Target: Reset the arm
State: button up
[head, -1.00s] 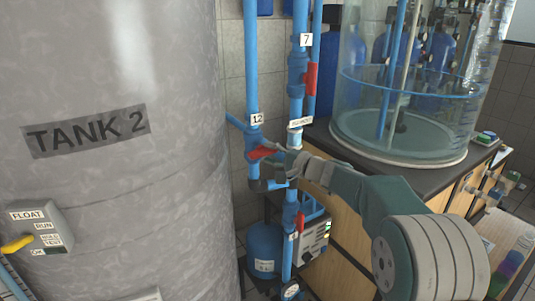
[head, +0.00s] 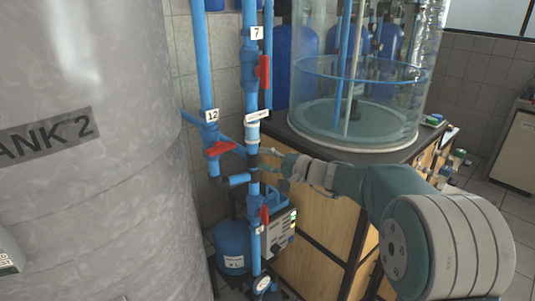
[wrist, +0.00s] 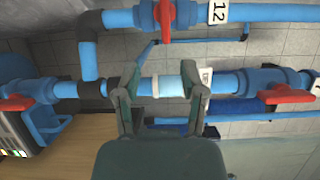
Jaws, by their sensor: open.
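My gripper (head: 271,161) is open at the blue pipes between the tank and the wooden cabinet. In the wrist view my gripper (wrist: 160,82) has its two fingers spread apart, with a blue pipe (wrist: 174,86) passing across the view at the fingertips. I cannot tell whether the fingers touch it. Nothing is held. The red valve handle by label 12 (head: 220,149) is left of my gripper and apart from it; it also shows at the top of the wrist view (wrist: 164,14). My arm reaches in from the lower right.
The grey tank (head: 80,190) fills the left side. A clear water cylinder (head: 355,90) stands on the cabinet (head: 310,215). A red handle by label 7 (head: 264,72) is above my gripper. A blue pump unit (head: 232,245) is below. Tiled floor is open at right.

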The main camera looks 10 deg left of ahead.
jog(key=s+d+n+g+h, duration=0.15)
jog(key=s+d+h, duration=0.25)
jog(key=s, duration=0.5)
jog(key=s+d+n+g+h, duration=0.1)
jog(key=s+d+n+h, duration=0.15)
jog(key=s+d, duration=0.45)
jog(key=s+d+f+t+h, duration=0.1)
jog(key=s+d+f+h, duration=0.2)
jog(key=s+d+h, duration=0.2)
jog(key=s+d+f+t+h, duration=0.1)
jog(key=s+d+f+h, duration=0.2)
jog(key=s+d, duration=0.7)
jog(key=s+h, duration=0.2)
jog(key=s, duration=0.2)
jog(key=shift+h, duration=0.35)
jog(key=shift+t, duration=0.25)
